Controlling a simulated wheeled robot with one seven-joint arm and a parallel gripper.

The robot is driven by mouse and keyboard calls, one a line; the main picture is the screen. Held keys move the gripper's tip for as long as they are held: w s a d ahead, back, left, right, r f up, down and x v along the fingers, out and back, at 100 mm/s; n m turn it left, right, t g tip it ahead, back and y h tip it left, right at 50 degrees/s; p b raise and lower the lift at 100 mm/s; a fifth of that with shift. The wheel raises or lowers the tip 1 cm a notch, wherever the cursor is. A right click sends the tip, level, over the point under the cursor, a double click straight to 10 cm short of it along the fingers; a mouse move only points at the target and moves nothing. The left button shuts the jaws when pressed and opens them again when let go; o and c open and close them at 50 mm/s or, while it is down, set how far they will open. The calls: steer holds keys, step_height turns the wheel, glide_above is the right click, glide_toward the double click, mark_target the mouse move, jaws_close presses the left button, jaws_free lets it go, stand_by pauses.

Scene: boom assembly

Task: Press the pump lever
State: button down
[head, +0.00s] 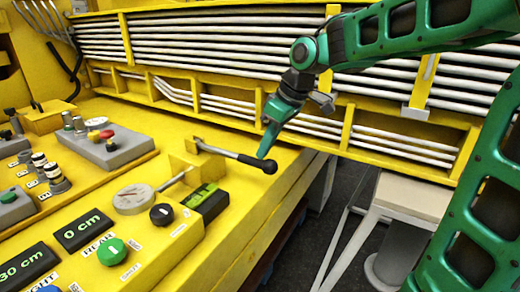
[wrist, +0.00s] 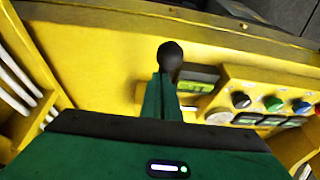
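The pump lever (head: 235,154) is a metal rod with a black grip and a round black ball end, sticking out to the right from a yellow bracket on the console. Its black ball end also shows in the wrist view (wrist: 170,56), just past my fingertips. My green gripper (head: 264,155) points down with its fingers together and tips right by the ball end, seemingly above or beside it. I cannot tell whether they touch. In the wrist view my fingers (wrist: 161,78) hide most of the lever.
The yellow console (head: 200,262) carries a round gauge (head: 134,198), a black knob (head: 161,214), a green button (head: 112,252) and displays. A yellow frame with white pipes (head: 200,45) runs behind. Right of the console edge is open floor with a pale bench (head: 412,197).

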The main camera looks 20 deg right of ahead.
steer(key=d+v, duration=0.1)
steer(key=v, duration=1)
steer(key=shift+s+f, duration=0.35)
stand_by(1.5)
steer(key=s+d+f+m+g+h, duration=0.1)
steer(key=s+d+f+m, duration=0.6)
steer(key=s+f, duration=0.3)
steer(key=s+d+f+m+g+h, duration=0.2)
steer(key=s+d+f+m, duration=0.5)
steer(key=s, duration=0.8)
step_height(320, 180, down, 3)
steer(key=shift+d+r+m, duration=0.1)
steer(key=shift+d+m, duration=0.3)
steer(key=shift+d, duration=0.3)
